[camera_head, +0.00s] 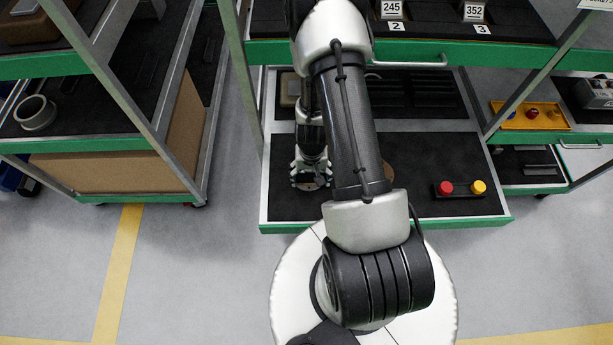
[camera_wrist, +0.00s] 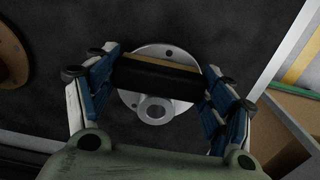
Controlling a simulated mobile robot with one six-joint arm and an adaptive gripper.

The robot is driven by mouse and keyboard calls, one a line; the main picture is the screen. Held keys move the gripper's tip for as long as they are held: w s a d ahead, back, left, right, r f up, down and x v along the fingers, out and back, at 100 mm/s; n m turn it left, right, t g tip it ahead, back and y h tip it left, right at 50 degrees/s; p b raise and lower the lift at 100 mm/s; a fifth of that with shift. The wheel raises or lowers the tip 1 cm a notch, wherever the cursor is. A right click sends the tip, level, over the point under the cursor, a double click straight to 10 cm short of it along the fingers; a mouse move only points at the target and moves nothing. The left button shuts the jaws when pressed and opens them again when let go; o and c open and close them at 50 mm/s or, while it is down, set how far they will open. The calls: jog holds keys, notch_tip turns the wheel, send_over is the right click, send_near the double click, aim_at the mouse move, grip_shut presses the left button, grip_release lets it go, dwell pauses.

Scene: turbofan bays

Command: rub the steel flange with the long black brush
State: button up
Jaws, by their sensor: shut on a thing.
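My gripper (camera_wrist: 160,72) is shut on the long black brush (camera_wrist: 158,80), which lies crosswise between the blue-padded fingers in the wrist view. A tan strip runs along the brush's upper edge. The steel flange (camera_wrist: 174,108) is a round silver disc with bolt holes and a raised hollow hub. The brush covers its middle band; I cannot tell whether they touch. In the head view my gripper (camera_head: 310,168) is low over the black mat of the bottom drawer, partly behind my arm.
A brown disc (camera_wrist: 12,55) lies left in the wrist view. In the head view a box with red and yellow buttons (camera_head: 459,189) is right on the pulled-out drawer (camera_head: 430,160). The green-edged shelf (camera_head: 460,52) overhangs it. A yellow tray (camera_head: 530,116) stands at right.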

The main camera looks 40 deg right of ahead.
aim_at(298, 176)
jog(key=shift+s+d+f+b, duration=0.2)
jog(key=shift+s+d+b, duration=0.35)
jog(key=shift+d, duration=0.45)
jog(key=shift+s+d+r, duration=0.15)
jog(key=shift+s, duration=0.05)
jog(key=shift+w+a+p, duration=0.3)
jog(key=shift+w+a, duration=0.15)
jog(key=shift+a, duration=0.3)
jog(key=shift+w+a+p, duration=0.3)
jog(key=shift+w+a, duration=0.15)
jog(key=shift+a, duration=0.25)
jog(key=shift+w+a+p, duration=0.45)
jog(key=shift+w+a, duration=0.05)
jog(key=shift+a, duration=0.2)
jog(key=shift+w+a+p, duration=0.45)
jog(key=shift+a, duration=0.2)
jog(key=shift+d, duration=0.1)
notch_tip(298, 176, up, 6)
jog(key=p, duration=0.6)
